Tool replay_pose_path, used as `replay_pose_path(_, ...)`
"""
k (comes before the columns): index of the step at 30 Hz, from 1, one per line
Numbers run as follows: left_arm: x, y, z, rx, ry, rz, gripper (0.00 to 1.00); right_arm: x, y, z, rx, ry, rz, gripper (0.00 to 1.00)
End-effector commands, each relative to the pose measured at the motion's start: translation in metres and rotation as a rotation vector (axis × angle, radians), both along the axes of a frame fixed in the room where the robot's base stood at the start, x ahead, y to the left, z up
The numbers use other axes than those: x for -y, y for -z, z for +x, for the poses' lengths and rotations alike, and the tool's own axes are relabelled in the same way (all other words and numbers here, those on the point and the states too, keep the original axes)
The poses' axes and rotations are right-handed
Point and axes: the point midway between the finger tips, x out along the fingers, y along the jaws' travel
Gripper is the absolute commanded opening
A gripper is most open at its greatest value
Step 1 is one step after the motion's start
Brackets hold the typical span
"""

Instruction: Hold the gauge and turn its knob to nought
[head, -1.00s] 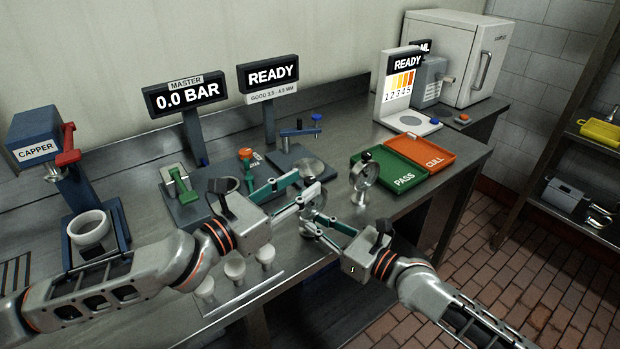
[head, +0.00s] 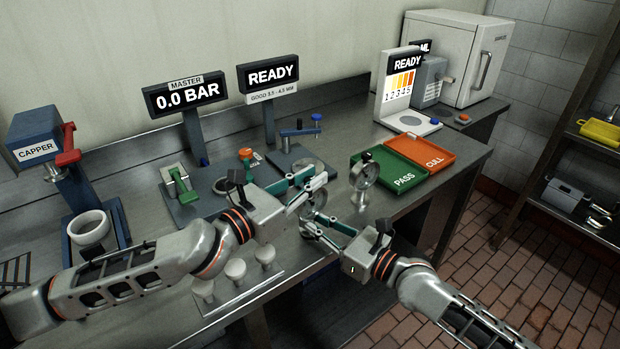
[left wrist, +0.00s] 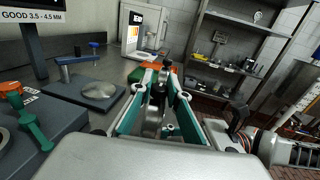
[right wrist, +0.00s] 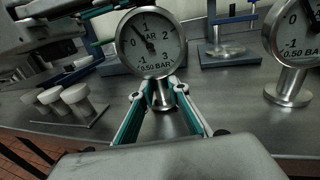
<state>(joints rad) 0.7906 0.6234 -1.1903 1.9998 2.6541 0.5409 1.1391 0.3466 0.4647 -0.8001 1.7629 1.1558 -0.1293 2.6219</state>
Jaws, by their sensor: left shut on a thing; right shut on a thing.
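The gauge (head: 312,203) stands at the front of the steel bench, largely hidden by my grippers in the head view. In the right wrist view its round white dial (right wrist: 152,43) faces me, the needle between 0 and 1. My right gripper (right wrist: 164,84) is shut on the gauge's stem below the dial. My left gripper (head: 318,186) reaches in from the left and is shut at the top of the gauge. In the left wrist view the dark knob (left wrist: 158,90) sits between its fingers, above the edge-on gauge body (left wrist: 153,116).
A second gauge (head: 363,178) stands just right, also in the right wrist view (right wrist: 290,85). The master display (head: 186,95) reads 0.0 BAR. Green (head: 384,188) and orange (head: 442,163) trays lie further right.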

Motion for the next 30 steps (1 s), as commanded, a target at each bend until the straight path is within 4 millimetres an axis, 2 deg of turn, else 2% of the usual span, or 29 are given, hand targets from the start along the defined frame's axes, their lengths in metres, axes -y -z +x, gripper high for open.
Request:
replay_pose_path(15,0.0007,0.0004,0.0,-0.002,-0.246,-0.002,0.0,-0.0006,-0.002,-0.0001,0.003,-0.001,0.003,0.0)
replay_pose_path(27,-0.001,0.0005,0.0005,-0.001,-0.267,0.0,0.0,-0.0006,-0.0021,0.0,0.003,0.0,0.002,0.0)
replay_pose_path(28,-0.001,0.0005,0.0005,-0.001,-0.267,0.0,0.24,-0.0004,-0.0021,0.0,0.003,0.0,0.002,0.0)
replay_pose_path(29,-0.001,0.0005,0.0005,-0.001,-0.267,0.0,0.32,-0.0004,-0.0021,0.0,0.003,0.0,0.002,0.0)
replay_pose_path(30,-0.001,0.0004,0.0005,-0.001,-0.267,0.0,0.34,-0.0004,-0.002,0.0,0.003,0.0,0.003,0.0)
